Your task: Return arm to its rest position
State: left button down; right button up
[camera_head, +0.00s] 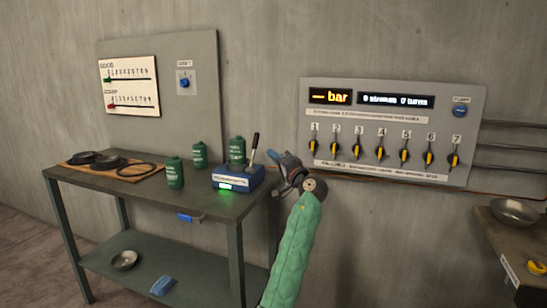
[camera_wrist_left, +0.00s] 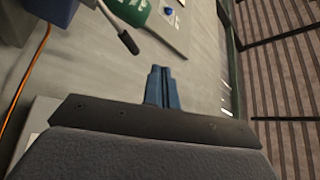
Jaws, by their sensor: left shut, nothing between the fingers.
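My left gripper (camera_head: 272,155) is at the end of an arm in a green padded sleeve, which rises from the bottom of the head view. Its blue fingers are shut together with nothing between them, as the left wrist view (camera_wrist_left: 160,85) also shows. In the head view it appears just right of the blue box (camera_head: 238,178) with a black lever, in front of the wall. I cannot tell the exact gap to the box. In the left wrist view the black lever tip (camera_wrist_left: 128,42) is left of the fingers. My right gripper is not in view.
The metal workbench (camera_head: 110,188) on the left holds several green canisters (camera_head: 175,172) and black rings (camera_head: 92,158). A wall panel (camera_head: 393,128) with a row of yellow-marked knobs is on the right. A metal bowl (camera_head: 513,211) sits on a table at the right edge.

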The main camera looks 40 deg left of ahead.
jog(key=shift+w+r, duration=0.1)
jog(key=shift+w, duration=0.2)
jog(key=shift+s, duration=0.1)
